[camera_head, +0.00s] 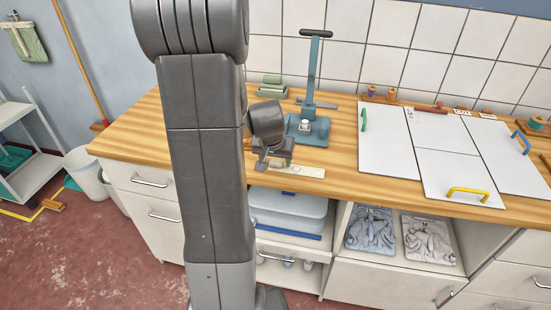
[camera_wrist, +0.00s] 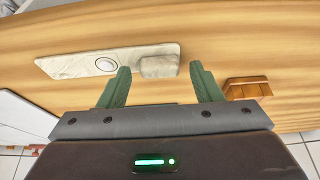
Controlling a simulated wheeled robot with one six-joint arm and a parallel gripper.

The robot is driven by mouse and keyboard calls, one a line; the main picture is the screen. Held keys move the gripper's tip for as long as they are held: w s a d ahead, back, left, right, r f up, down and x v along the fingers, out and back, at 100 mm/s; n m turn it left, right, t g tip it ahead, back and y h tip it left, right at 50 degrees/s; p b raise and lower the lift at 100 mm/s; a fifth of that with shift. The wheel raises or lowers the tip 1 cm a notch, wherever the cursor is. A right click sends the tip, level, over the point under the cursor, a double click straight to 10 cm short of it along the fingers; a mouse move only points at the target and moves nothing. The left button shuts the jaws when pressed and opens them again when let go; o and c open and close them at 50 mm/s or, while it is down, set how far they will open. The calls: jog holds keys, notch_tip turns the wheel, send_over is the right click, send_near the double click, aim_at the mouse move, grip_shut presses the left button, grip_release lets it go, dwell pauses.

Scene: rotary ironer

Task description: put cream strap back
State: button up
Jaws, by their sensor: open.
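A long flat cream strip (camera_head: 300,171), which looks like the cream strap, lies on the wooden counter near its front edge. In the wrist view the strip (camera_wrist: 75,63) has a pale marbled surface, a round white disc with a dark rim, and a raised block (camera_wrist: 158,68) at one end. My gripper (camera_wrist: 160,69) is open, its green fingers on either side of this block with gaps showing. I cannot tell how high the fingertips are above the counter. In the head view my gripper (camera_head: 268,160) is at the strip's left end and partly hides it.
A teal lever press (camera_head: 308,128) stands just behind the strip. A small orange-brown wooden block (camera_wrist: 248,87) lies beside my right finger. White panels (camera_head: 388,140) with coloured handles cover the counter to the right. Bare counter (camera_head: 345,150) lies between.

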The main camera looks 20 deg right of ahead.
jog(key=v, duration=1.2)
dwell(0.9)
